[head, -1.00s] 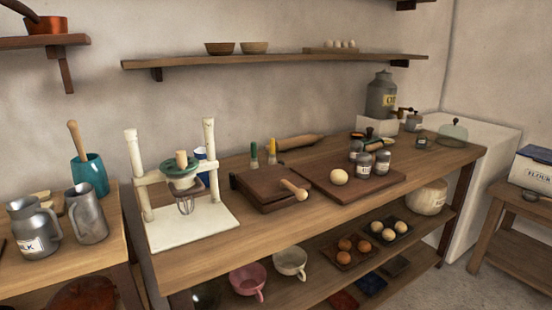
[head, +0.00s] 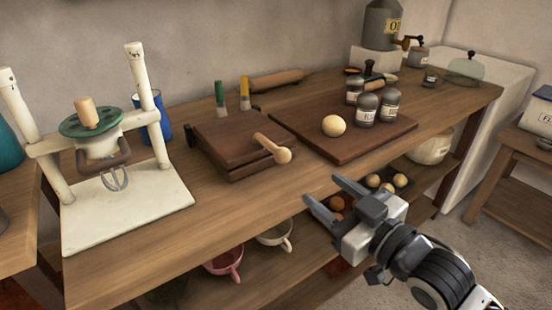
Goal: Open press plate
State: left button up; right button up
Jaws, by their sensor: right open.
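The press is a dark wooden block with a flat top plate (head: 232,135) lying down on its base (head: 262,170). A light wooden handle (head: 272,147) with a round knob sticks out at its front right. The plate looks shut. My right gripper (head: 322,198) is open and empty, in front of the bench edge, below and right of the handle and apart from it. My left gripper is not in view.
A dark board (head: 342,150) right of the press holds a dough ball (head: 333,125) and several shaker jars (head: 366,108). A white mixer stand (head: 125,210) is left. Cups and eggs sit on the shelf below.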

aim_at(276, 147)
jog(key=x, duration=1.5)
jog(key=shift+w+a, duration=0.2)
jog(key=shift+w, duration=0.1)
grip_shut()
